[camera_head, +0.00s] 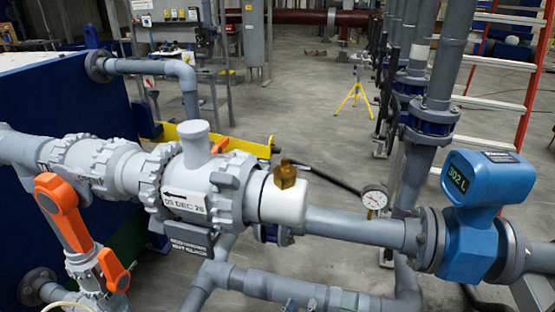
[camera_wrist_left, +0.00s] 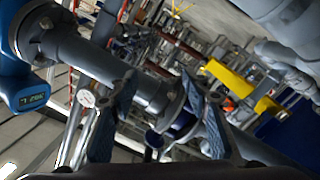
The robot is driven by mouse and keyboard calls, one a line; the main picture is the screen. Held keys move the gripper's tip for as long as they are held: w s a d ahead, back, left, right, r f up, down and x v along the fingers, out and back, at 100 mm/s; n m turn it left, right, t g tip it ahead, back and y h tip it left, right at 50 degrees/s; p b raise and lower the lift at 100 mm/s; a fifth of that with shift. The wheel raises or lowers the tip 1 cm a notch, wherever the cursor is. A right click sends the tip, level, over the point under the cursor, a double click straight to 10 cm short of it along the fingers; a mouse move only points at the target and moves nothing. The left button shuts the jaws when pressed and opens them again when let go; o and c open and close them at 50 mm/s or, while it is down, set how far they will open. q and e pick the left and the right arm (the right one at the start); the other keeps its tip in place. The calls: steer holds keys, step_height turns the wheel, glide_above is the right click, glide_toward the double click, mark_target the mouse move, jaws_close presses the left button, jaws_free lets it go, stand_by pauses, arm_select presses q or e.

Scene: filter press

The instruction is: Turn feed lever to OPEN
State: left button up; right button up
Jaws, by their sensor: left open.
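The feed lever (camera_head: 338,183) is a black handle beside the brass fitting (camera_head: 285,174) in the head view. It points right and slightly toward me, its end close to the gauge. A white cylindrical body (camera_head: 284,200) sits under the fitting, in line with the main pipe (camera_head: 355,226). In the left wrist view my left gripper (camera_wrist_left: 156,82) is open, its two dark fingers apart, with pipework showing between and behind them. I cannot make out the lever there, nor whether a finger touches anything. I cannot pick out my left gripper in the head view. My right gripper is not visible.
A round gauge (camera_head: 374,199) and a blue flow meter (camera_head: 470,225) stand along the pipe to the right. Orange handles (camera_head: 62,212) are at the left. Vertical pipes (camera_head: 437,85) and an orange ladder (camera_head: 530,95) stand behind. Open floor (camera_head: 310,110) lies beyond the pipe.

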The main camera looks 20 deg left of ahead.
arm_select(q)
steer(key=s+a+r+n+g+y+p, duration=0.1)
steer(key=a+r+n+y, duration=0.2)
steer(key=r+n+y, duration=0.9)
steer(key=a+r+n+y+p, duration=0.3)
steer(key=r+n, duration=0.5)
steer(key=r, duration=1)
steer(key=shift+h, duration=0.3)
steer(key=x, duration=0.4)
steer(key=a+x, duration=0.1)
steer(key=x, duration=0.4)
steer(key=shift+s+f, duration=0.2)
steer(key=shift+f, duration=0.05)
steer(key=shift+c, duration=0.4)
steer(key=c, duration=0.8)
steer(key=shift+d, duration=0.1)
